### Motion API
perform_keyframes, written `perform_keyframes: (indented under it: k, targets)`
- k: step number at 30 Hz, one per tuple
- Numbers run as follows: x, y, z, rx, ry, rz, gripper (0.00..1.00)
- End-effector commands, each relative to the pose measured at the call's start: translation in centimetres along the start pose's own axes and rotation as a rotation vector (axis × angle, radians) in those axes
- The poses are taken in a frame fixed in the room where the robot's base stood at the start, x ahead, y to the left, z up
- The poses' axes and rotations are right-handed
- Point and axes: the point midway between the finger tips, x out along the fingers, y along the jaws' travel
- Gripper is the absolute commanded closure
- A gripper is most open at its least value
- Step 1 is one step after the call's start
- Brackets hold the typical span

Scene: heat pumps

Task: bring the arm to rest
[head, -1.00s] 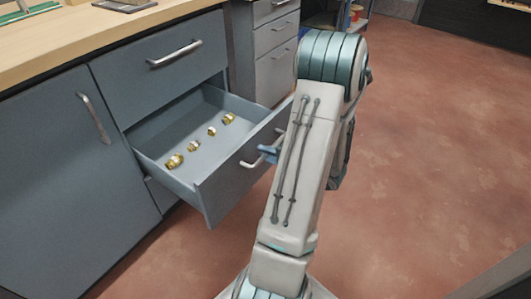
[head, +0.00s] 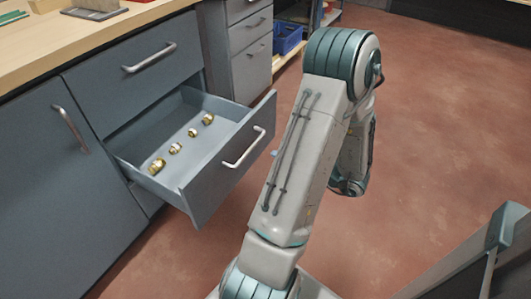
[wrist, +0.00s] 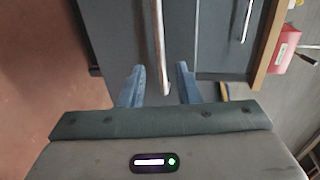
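My arm stands bent in front of the open drawer, with its elbow raised. My gripper shows in the wrist view (wrist: 159,75) with its two blue fingers spread and nothing held. The drawer's bar handle (wrist: 157,40) appears between the fingers there; their depth apart is hard to judge. In the head view the drawer handle (head: 245,148) is in clear sight. Only a small blue bit of the gripper shows just right of it, apart from it; my arm hides the rest. The drawer (head: 215,190) is pulled out, with several brass fittings (head: 175,148) lying in a row inside.
The grey cabinet (head: 60,190) with a wooden worktop (head: 80,45) fills the left. A blue bin (head: 288,38) sits on a shelf at the back. A grey panel-like thing (head: 480,255) stands at lower right. Red floor (head: 430,130) lies open right of my arm.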

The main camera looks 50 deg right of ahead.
Motion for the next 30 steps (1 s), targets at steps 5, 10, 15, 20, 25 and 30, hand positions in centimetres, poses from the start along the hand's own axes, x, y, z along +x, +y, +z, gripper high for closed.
perform_keyframes:
  k: [5,10,15,20,25,30]
  targets:
    - [-1.7,0.0,0.0,0.001,0.0,0.0,0.7]
    - [-2.0,0.0,0.0,0.001,0.0,0.0,0.7]
    - [-2.0,0.0,0.0,0.001,0.0,0.0,0.7]
    - [-2.0,0.0,0.0,0.0,0.0,0.0,0.7]
    - [-1.9,-0.1,0.1,0.0,-0.003,0.0,0.7]
    - [-0.1,-4.1,2.0,0.0,-0.121,0.03,0.7]
